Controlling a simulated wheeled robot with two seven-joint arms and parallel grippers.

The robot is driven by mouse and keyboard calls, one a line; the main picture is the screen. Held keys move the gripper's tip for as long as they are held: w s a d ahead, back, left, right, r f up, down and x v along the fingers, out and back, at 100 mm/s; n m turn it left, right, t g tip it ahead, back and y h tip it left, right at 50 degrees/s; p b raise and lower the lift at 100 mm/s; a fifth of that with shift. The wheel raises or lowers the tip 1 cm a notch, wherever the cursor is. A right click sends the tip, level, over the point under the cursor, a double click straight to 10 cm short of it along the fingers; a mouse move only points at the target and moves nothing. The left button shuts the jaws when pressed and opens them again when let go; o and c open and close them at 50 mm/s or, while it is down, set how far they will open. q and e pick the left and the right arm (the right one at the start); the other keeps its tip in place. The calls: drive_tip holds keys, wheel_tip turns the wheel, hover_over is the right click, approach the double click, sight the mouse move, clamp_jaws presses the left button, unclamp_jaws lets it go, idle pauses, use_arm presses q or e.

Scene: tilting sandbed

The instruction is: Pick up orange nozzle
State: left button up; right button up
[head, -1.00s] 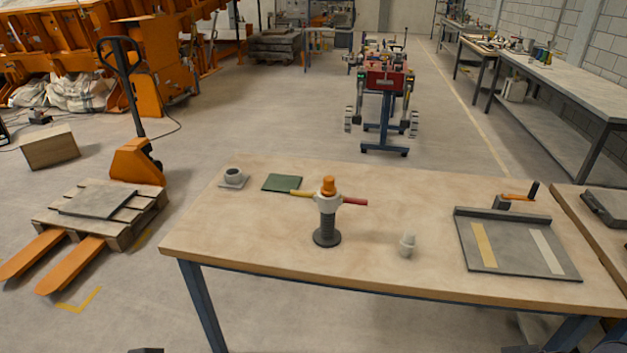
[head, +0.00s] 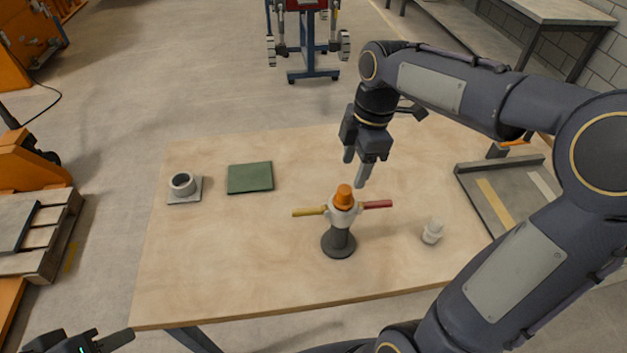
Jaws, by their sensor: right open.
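The orange nozzle (head: 344,196) sits on top of a white collar (head: 343,212) with a yellow handle (head: 308,212) and a red handle (head: 377,204). The collar rests on an upright dark post with a round base (head: 338,243) on the wooden table. My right gripper (head: 354,171) is open and empty, fingers pointing down, a little above and behind the nozzle, apart from it. My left gripper (head: 112,343) shows only partly at the bottom left corner, away from the table objects; its jaw opening is unclear.
On the table (head: 230,270) are a grey cup on a square plate (head: 182,185), a green pad (head: 250,178) and a small white fitting (head: 432,232). The front left of the table is clear.

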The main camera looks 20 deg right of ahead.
sight(345, 188)
drive_tip(key=shift+w+a+f, duration=0.1)
drive_tip(key=shift+w+f, duration=0.05)
drive_tip(key=shift+f, duration=0.2)
drive_tip(key=f, duration=0.3)
drive_tip(key=a+f+p, duration=0.1)
drive_tip(key=f, duration=0.2)
drive_tip(key=shift+a+f, duration=0.2)
drive_tip(key=shift+f, duration=0.15)
drive_tip(key=shift+c, duration=0.3)
drive_tip(key=c, duration=1)
